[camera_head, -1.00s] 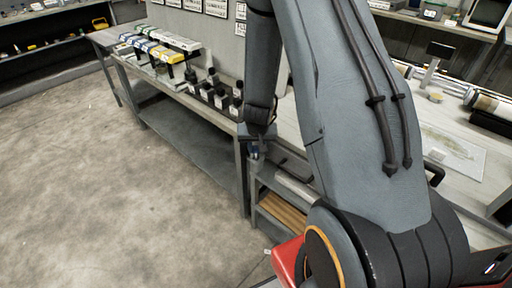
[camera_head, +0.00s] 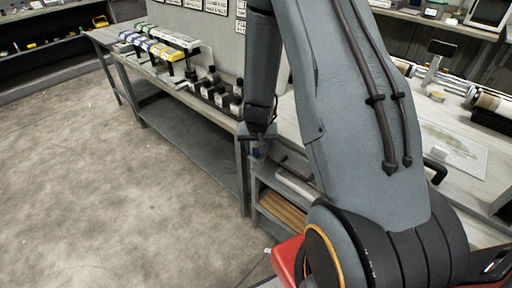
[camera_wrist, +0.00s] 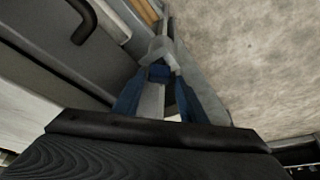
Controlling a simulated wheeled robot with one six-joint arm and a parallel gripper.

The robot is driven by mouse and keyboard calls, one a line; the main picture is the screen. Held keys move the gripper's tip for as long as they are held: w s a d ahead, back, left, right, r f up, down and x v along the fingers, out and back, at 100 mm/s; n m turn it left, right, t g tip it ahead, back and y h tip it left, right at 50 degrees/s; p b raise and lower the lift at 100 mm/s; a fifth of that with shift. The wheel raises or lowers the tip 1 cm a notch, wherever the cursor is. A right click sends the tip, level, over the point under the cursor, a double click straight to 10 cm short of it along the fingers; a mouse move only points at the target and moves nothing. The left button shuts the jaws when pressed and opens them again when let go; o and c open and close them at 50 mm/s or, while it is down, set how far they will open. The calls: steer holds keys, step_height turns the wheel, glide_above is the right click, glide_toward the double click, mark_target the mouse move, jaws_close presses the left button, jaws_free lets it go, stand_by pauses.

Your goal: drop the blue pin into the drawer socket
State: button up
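My gripper (camera_head: 257,142) points down beside the end of the right-hand bench, above a grey drawer unit. In the wrist view its two blue-sided fingers (camera_wrist: 160,78) reach forward and draw closer together. A small blue piece, apparently the blue pin (camera_wrist: 158,74), shows between them near the tips. A blue patch also shows just under the gripper in the head view (camera_head: 256,154). I cannot tell whether the fingers touch the pin. Pale grey parts lie around the fingertips. The drawer socket cannot be made out clearly.
A drawer unit with an open shelf (camera_head: 282,212) stands below the gripper. A dark handle (camera_wrist: 84,22) lies left in the wrist view. Dark bottles (camera_head: 222,98) stand on the left bench. The concrete floor (camera_head: 120,200) is clear. My arm hides part of the bench.

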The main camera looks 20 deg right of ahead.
steer(key=shift+d, duration=0.2)
steer(key=shift+s+r, duration=0.1)
steer(key=shift+r, duration=0.15)
steer(key=p+v, duration=0.1)
steer(key=v, duration=0.6)
steer(key=shift+s+a, duration=0.15)
steer(key=shift+a, duration=0.05)
steer(key=shift+r, duration=0.1)
stand_by(0.3)
steer(key=s+a+r+n+y, duration=0.2)
steer(key=s+a+r+n, duration=0.1)
steer(key=s+a+r, duration=0.5)
steer(key=s+a+r+n+g+b, duration=0.1)
steer(key=s+r, duration=0.3)
steer(key=s, duration=0.4)
steer(key=shift+s+a+r+n+g, duration=0.3)
steer(key=shift+s+a+g, duration=0.1)
steer(key=shift+a+g, duration=0.35)
steer(key=shift+d, duration=0.1)
